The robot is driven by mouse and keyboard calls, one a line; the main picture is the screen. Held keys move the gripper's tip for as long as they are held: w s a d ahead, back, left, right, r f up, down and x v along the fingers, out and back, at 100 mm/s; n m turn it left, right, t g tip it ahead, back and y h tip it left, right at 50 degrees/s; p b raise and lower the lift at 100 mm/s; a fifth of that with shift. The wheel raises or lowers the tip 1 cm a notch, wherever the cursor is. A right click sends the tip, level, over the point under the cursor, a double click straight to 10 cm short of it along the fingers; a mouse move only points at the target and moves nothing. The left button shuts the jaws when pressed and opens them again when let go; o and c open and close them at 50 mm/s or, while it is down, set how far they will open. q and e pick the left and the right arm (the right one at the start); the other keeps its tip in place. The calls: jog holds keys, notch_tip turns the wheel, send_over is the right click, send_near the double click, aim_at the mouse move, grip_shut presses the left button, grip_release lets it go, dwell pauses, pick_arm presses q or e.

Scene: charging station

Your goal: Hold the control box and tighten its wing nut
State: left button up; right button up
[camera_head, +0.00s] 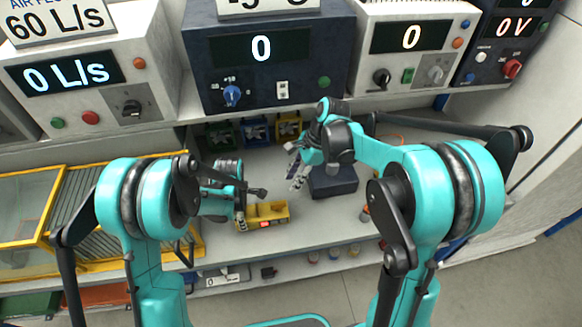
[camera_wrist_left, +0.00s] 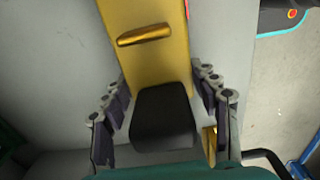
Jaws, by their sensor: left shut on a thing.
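The yellow control box (camera_head: 265,216) lies on the grey bench in the head view, with a small red spot on its front. My left gripper (camera_head: 241,221) is at its left end. In the left wrist view, the fingers of my left gripper (camera_wrist_left: 163,108) are on both sides of a black block at the near end of the yellow box (camera_wrist_left: 155,65), and the gripper is shut on it. A gold bar-shaped piece (camera_wrist_left: 145,35) lies across the box top; it may be the wing nut. My right gripper (camera_head: 293,176) is open and empty, above and right of the box.
A dark blue box (camera_head: 333,182) stands right of my right gripper. Small green, blue and yellow bins (camera_head: 255,131) stand at the back. Instrument units (camera_head: 265,60) line the back shelf. A yellow-framed case (camera_head: 35,205) is at the left.

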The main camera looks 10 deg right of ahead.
pick_arm(q)
jog(key=o, duration=1.5)
notch_tip(320, 180, up, 12)
jog(key=shift+f, duration=0.2)
jog(key=s+a+r+m+t+b, duration=0.2)
jog(key=s+a+m, duration=0.4)
jog(key=m, duration=0.3)
jog(key=s+a+r+m+t+b, duration=0.2)
jog(key=s+a+r+m+t, duration=0.3)
jog(key=s+m, duration=0.4)
jog(key=shift+s+a+r, duration=0.3)
jog(key=shift+a+r, duration=0.05)
jog(key=shift+r, duration=0.05)
pick_arm(e)
jog(key=s+d+r+n+t+h, duration=0.2)
jog(key=s+d+n+t, duration=0.1)
jog(key=s+n, duration=0.5)
jog(key=s+d+r+n+t+h, duration=0.1)
jog(key=s+d+n+t+h, duration=0.1)
jog(key=s+n, duration=0.6)
jog(key=d+n+t, duration=0.1)
jog(key=t, duration=0.1)
jog(key=shift+d+r+t, duration=0.2)
jog(key=shift+r+t, duration=0.1)
jog(key=shift+r, duration=0.1)
